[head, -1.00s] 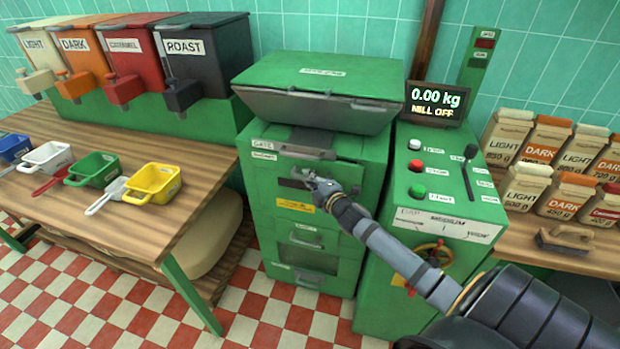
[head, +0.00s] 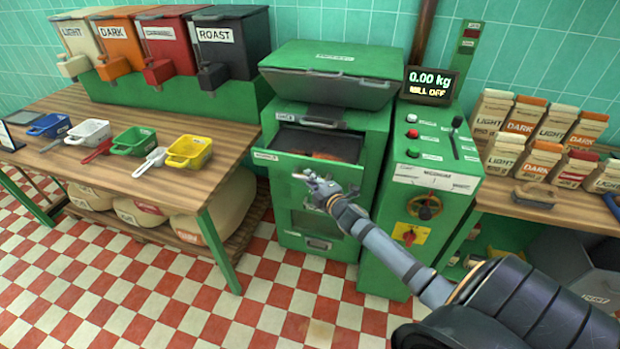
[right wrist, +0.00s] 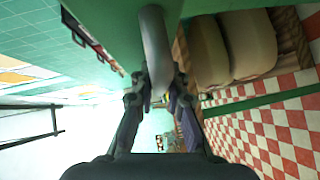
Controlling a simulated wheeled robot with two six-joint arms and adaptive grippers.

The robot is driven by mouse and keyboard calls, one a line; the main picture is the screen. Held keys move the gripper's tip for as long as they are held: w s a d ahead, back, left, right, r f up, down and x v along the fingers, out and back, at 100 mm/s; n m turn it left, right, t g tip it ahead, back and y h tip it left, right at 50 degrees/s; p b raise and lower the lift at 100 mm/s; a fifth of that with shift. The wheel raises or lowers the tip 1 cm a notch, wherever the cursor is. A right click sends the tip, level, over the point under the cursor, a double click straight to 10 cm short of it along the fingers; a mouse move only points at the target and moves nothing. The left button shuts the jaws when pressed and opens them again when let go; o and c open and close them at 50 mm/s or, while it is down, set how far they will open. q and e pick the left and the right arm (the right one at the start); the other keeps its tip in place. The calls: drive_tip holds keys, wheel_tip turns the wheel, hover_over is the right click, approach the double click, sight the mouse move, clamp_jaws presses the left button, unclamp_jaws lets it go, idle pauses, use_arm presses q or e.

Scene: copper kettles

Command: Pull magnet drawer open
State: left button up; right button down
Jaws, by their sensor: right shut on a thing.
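The magnet drawer (head: 276,164) is a green drawer in the green machine below the hopper. It is pulled out, and its dark interior shows behind the front, with something brownish inside. My right gripper (head: 310,182) is at the drawer's front. In the right wrist view its fingers (right wrist: 157,85) are closed around the grey bar handle (right wrist: 154,45), with the green front behind. The gripper hides most of the handle in the head view. My left gripper is in neither view.
A control cabinet (head: 437,172) with buttons and a lever stands right of the machine. A wooden table (head: 60,170) with coloured scoops is at the left. Coffee bags (head: 540,160) stand on a shelf at the right. The checkered floor (head: 265,310) in front is clear.

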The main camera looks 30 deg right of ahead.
drive_tip(key=shift+s+a, duration=0.1)
idle(0.3)
drive_tip(key=c, duration=1.3)
unclamp_jaws()
drive_tip(key=shift+c, duration=0.2)
drive_tip(key=s+r, duration=0.1)
drive_tip(key=s, duration=1)
drive_tip(key=shift+s+a+r, duration=0.35)
drive_tip(key=shift+s+a, duration=0.05)
